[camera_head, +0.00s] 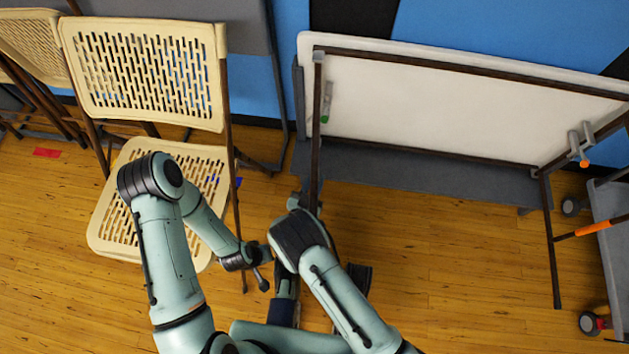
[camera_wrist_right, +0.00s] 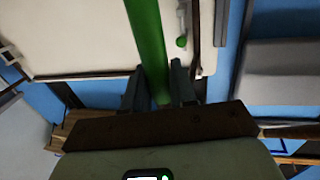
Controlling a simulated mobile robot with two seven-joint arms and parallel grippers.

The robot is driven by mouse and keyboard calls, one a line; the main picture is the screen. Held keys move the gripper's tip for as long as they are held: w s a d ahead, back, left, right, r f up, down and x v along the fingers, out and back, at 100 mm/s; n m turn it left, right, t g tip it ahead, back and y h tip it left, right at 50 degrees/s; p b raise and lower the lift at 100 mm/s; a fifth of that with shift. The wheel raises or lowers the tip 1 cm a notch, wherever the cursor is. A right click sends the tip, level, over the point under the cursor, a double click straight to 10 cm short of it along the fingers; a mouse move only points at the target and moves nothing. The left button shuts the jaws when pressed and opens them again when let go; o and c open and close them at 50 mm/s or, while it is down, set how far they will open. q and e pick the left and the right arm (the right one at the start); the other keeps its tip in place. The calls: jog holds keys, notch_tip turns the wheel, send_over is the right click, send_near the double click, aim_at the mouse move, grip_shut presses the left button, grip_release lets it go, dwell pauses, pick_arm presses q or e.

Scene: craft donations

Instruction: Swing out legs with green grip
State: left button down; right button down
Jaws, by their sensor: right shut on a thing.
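A folding table with a white underside (camera_head: 430,110) stands on its long edge against the wall. Dark brown legs (camera_head: 317,130) show at its left end. A green-tipped latch (camera_head: 326,105) lies near them. My right gripper (camera_head: 308,198) is at these legs, its fingers mostly hidden by my arm in the head view. In the right wrist view a green grip (camera_wrist_right: 148,45) runs between the fingers of my right gripper (camera_wrist_right: 157,90), which is shut on it. My left gripper (camera_head: 262,275) hangs in front of the chair, away from the table; its jaws are too small to judge.
A cream folding chair (camera_head: 145,75) stands at the left. At the table's right end are legs with an orange grip (camera_head: 594,228) and an orange-tipped latch (camera_head: 580,150). A grey wheeled cart (camera_head: 612,205) stands at the right edge. The wooden floor (camera_head: 455,275) before the table is clear.

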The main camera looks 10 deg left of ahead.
pick_arm(q)
jog(key=shift+a, duration=0.1)
pick_arm(e)
jog(key=shift+a, duration=0.1)
jog(key=c, duration=1.1)
grip_release()
jog(key=shift+o, duration=0.2)
pick_arm(q)
jog(key=shift+s, duration=0.1)
